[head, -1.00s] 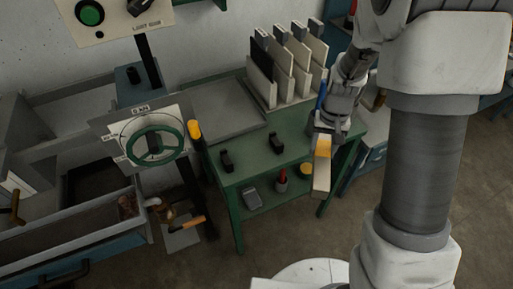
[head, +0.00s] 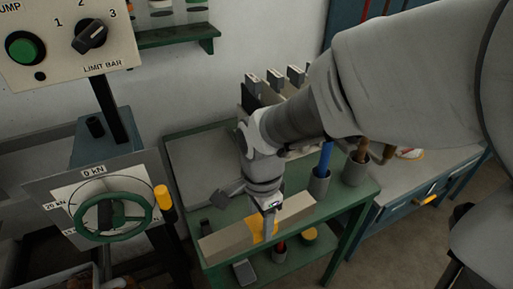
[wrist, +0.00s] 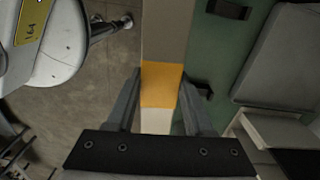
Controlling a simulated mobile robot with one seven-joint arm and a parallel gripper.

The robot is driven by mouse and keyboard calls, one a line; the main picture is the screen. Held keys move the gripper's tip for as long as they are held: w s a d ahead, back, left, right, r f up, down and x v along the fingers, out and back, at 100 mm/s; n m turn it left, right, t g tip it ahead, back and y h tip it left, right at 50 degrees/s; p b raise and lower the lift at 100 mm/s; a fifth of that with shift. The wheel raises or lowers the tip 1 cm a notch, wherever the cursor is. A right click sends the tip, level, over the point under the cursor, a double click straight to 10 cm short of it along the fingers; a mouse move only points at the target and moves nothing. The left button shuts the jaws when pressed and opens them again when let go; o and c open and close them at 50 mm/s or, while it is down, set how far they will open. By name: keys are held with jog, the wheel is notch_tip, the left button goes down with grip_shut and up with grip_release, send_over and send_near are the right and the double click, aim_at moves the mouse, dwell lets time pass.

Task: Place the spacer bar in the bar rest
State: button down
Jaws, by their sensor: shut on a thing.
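My gripper (head: 268,222) is shut on the spacer bar (head: 228,240), a long beige bar with a yellow-orange band at its middle. The bar runs crosswise over the front part of the green table. In the wrist view the band of the spacer bar (wrist: 160,84) lies between my gripper's fingers (wrist: 160,100). The bar rest appears as two black blocks on the green top: one (wrist: 228,9) at the top of the wrist view, another (wrist: 204,90) beside the right finger. In the head view one block (head: 205,227) shows near the bar's left end; the other is hidden.
The green table (head: 345,196) holds a grey tray (head: 200,165), upright plates behind my arm, and cups with a blue tool (head: 325,158) at right. A handwheel panel (head: 112,212) and orange-topped post (head: 163,198) stand at left. A lower shelf carries small items.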

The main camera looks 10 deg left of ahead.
jog(key=shift+s+a+f+m, duration=0.1)
jog(key=shift+a+m, duration=0.2)
jog(key=shift+m, duration=0.1)
jog(key=shift+a+f, duration=0.1)
jog(key=shift+w+a+f+b, duration=0.35)
jog(key=shift+w+a+f, duration=0.55)
jog(key=shift+w+f, duration=0.85)
jog(key=shift+w+a+f+b, duration=0.4)
jog(key=shift+w+a+f, duration=0.55)
jog(key=shift+w+f, duration=0.75)
jog(key=shift+w+a+f+b, duration=0.35)
jog(key=shift+w+a+f, duration=0.55)
jog(key=shift+w+f, duration=0.85)
jog(key=shift+s+f, duration=0.2)
jog(key=shift+f, duration=0.05)
jog(key=shift+c, duration=1.4)
grip_release()
jog(key=shift+f, duration=0.1)
